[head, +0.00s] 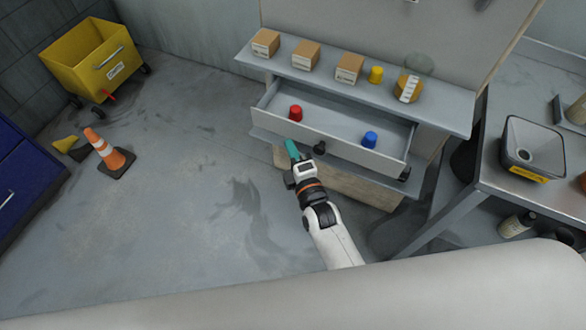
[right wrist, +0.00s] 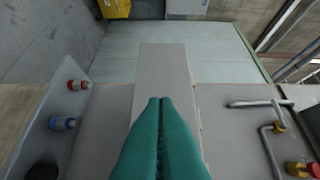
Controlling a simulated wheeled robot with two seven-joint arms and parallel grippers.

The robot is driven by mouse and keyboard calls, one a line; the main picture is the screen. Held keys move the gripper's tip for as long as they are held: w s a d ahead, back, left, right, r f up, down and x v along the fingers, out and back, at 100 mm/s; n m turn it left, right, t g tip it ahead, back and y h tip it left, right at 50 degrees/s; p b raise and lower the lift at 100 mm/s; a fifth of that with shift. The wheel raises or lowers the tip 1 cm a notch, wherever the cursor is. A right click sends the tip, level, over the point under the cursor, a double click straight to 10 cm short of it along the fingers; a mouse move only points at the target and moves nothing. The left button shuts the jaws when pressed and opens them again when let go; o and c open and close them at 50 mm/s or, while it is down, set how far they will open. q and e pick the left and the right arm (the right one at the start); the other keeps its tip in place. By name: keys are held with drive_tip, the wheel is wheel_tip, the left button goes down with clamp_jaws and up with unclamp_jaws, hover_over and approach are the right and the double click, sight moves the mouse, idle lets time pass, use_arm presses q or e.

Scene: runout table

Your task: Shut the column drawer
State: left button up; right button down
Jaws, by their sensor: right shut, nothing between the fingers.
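The drawer (head: 350,151) stands open in the grey unit under the shelf, its pale front sticking out toward me. A red-topped item (head: 296,113) and a blue-topped item (head: 370,139) stand inside it. My right gripper (head: 291,149) has teal fingers, shut and empty. It is close to the drawer's front, left of its middle; contact cannot be told. In the right wrist view the shut fingers (right wrist: 160,101) point up the picture, with red-topped (right wrist: 77,85) and blue-topped (right wrist: 63,123) items at the left. My left gripper is not in view.
A shelf (head: 437,118) above the drawer carries several cartons and yellow items. A metal table (head: 488,177) with a grey bin (head: 536,150) stands at the right. A traffic cone (head: 104,150) and a yellow cart (head: 90,62) stand at the left. The floor between is clear.

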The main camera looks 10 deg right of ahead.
drive_tip(key=shift+w+d, duration=0.6)
drive_tip(key=shift+w, duration=0.2)
